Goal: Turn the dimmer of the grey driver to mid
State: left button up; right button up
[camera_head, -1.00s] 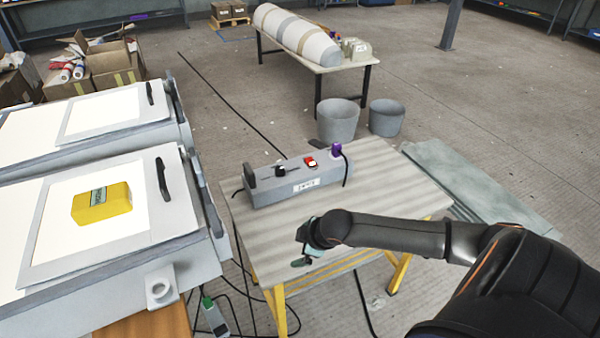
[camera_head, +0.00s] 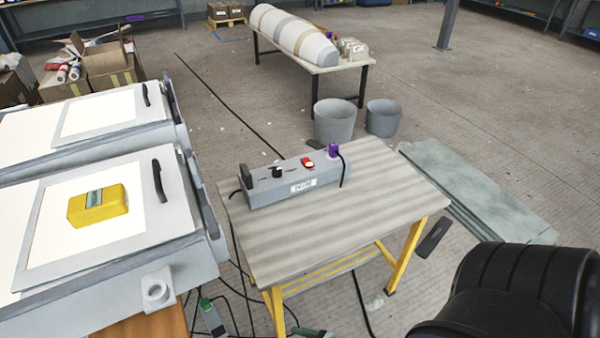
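The grey driver (camera_head: 297,182) is a long grey box lying on the wood-topped table, with a white label on its front. A black knob (camera_head: 277,171) stands on its top towards the left; its exact setting is too small to read. A red rocker switch (camera_head: 307,163) sits to the right of the knob, and a purple plug (camera_head: 334,150) at the right end. No gripper touches the driver. My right arm shows as a black link at lower right. A small grey-green tip at the bottom edge may be my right gripper (camera_head: 311,332), mostly cut off. My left gripper is out of view.
The table (camera_head: 370,205) is bare in front of and right of the driver. Black cables hang at its left. White panels with a yellow box (camera_head: 98,205) stand left. Two grey buckets (camera_head: 335,120) stand behind; flat boards (camera_head: 475,185) lie on the floor at right.

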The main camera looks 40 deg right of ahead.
aim_at(276, 171)
jog(key=i+l+z, duration=0.1)
jog(key=l+z, duration=0.25)
jog(key=i+l+z, duration=0.1)
jog(key=l+z, duration=0.25)
jog(key=i+l+z, duration=0.15)
jog(key=i, duration=0.15)
jog(key=i+z, duration=0.15)
jog(key=i, duration=0.15)
jog(key=k+l, duration=0.1)
jog(key=k, duration=0.3)
jog(key=i+l, duration=0.35)
jog(key=i, duration=0.15)
jog(key=j+u, duration=0.05)
